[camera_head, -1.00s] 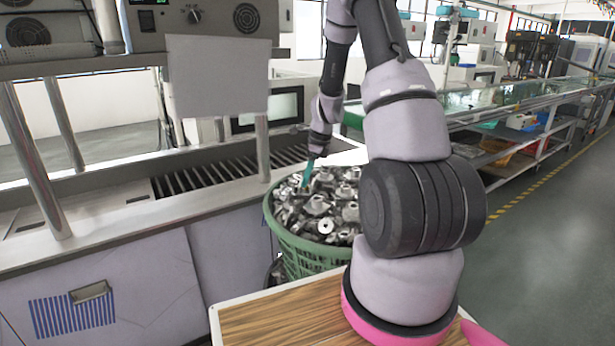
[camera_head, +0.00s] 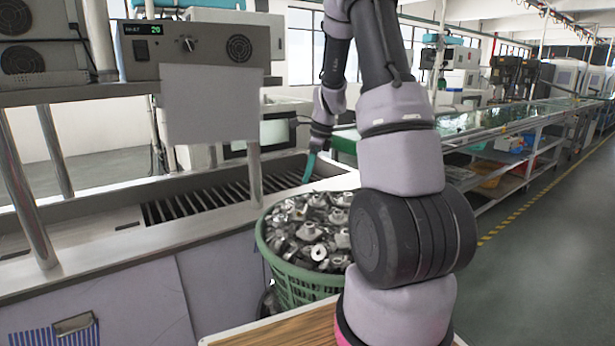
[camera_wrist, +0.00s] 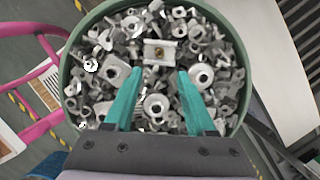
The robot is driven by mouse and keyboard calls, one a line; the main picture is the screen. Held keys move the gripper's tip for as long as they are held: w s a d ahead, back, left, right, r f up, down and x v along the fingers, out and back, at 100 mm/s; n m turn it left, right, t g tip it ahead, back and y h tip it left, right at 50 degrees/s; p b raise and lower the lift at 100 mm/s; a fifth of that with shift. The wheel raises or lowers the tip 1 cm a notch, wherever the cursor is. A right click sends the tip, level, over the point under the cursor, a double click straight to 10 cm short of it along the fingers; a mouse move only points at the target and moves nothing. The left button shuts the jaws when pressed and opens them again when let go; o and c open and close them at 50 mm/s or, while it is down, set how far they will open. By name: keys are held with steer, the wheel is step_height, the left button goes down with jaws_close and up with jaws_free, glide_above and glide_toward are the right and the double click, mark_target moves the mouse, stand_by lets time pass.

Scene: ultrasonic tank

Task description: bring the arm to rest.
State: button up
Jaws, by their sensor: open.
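My gripper (camera_head: 309,168) has teal fingers and hangs above the far rim of a green basket (camera_head: 296,285). In the wrist view the gripper (camera_wrist: 157,92) is open, its two fingers apart with nothing held between them. The basket, whose rim (camera_wrist: 62,78) rings the wrist view, is full of grey metal parts (camera_wrist: 205,40). The fingers point down at these parts and look clear of them. My upper arm covers the area right of the basket in the head view.
A steel counter (camera_head: 110,240) with a slatted trough (camera_head: 225,195) lies left of and behind the basket. A control box with a green display (camera_head: 195,48) stands on a shelf above. A wooden top (camera_head: 280,330) is in front. Floor at the right (camera_head: 540,250) is clear.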

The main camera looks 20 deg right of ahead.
steer(key=shift+r, duration=0.1)
steer(key=s+a+r+n+t, duration=0.1)
steer(key=s+a+r+n, duration=0.35)
steer(key=r, duration=0.35)
steer(key=s+a+r+n+t, duration=0.1)
steer(key=s+a+r+n, duration=0.2)
steer(key=s+r+n, duration=0.35)
steer(key=s+a+r+n+t, duration=0.1)
steer(key=s+a+r+n, duration=0.1)
steer(key=s+r+n, duration=0.2)
steer(key=s+a+r+n+t, duration=0.2)
steer(key=s+r+n, duration=0.3)
steer(key=s, duration=0.6)
steer(key=shift+a+n+h, duration=0.25)
steer(key=shift+n+h, duration=0.05)
steer(key=shift+w, duration=0.1)
